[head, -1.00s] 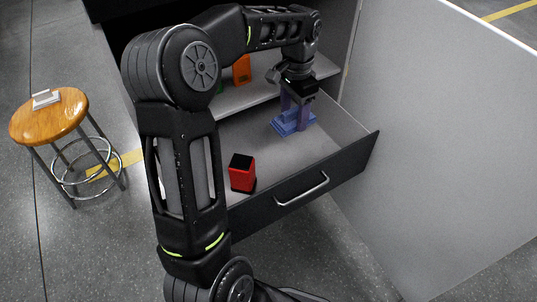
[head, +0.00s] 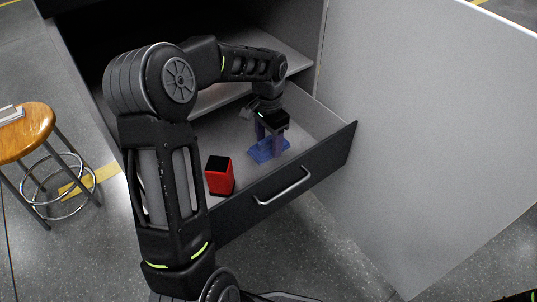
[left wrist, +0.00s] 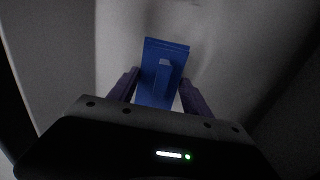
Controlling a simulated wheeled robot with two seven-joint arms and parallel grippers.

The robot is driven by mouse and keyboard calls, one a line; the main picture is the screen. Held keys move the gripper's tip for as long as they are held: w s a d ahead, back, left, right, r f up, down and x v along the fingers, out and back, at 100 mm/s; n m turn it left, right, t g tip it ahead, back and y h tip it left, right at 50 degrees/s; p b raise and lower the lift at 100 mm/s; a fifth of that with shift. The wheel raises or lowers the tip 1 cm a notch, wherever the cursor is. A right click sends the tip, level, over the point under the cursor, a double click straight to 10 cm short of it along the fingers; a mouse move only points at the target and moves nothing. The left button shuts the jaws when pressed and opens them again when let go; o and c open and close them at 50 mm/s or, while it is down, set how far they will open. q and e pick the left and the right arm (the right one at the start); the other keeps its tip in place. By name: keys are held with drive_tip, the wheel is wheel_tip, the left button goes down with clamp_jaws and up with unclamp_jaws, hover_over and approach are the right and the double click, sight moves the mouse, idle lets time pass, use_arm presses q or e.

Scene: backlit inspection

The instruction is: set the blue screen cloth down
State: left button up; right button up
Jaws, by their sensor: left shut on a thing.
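The blue screen cloth (head: 263,153) is a flat blue piece with a raised ridge, inside the open drawer, in its right part. My left gripper (head: 271,138) reaches down from above and is shut on it. In the left wrist view the cloth (left wrist: 153,92) lies between the two purplish fingers of the left gripper (left wrist: 160,82), its ridge upright in the middle. The cloth is low in the drawer; I cannot tell whether it touches the drawer floor. My right gripper is not in view.
The open drawer (head: 318,172) has a dark front with a metal handle (head: 283,187). A red box with a black top (head: 220,176) stands in it, left of the cloth. A grey panel (head: 420,130) stands at the right. A wooden stool (head: 25,132) is at the left.

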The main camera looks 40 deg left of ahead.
sight(268, 163)
use_arm(q)
wheel_tip(268, 163, down, 5)
drive_tip(key=shift+f+b, duration=0.15)
drive_tip(key=shift+b, duration=0.7)
drive_tip(key=shift+f, duration=0.1)
drive_tip(key=shift+f, duration=0.15)
drive_tip(key=o, duration=1.3)
drive_tip(key=shift+r, duration=0.2)
wheel_tip(268, 163, up, 12)
drive_tip(key=p, duration=0.4)
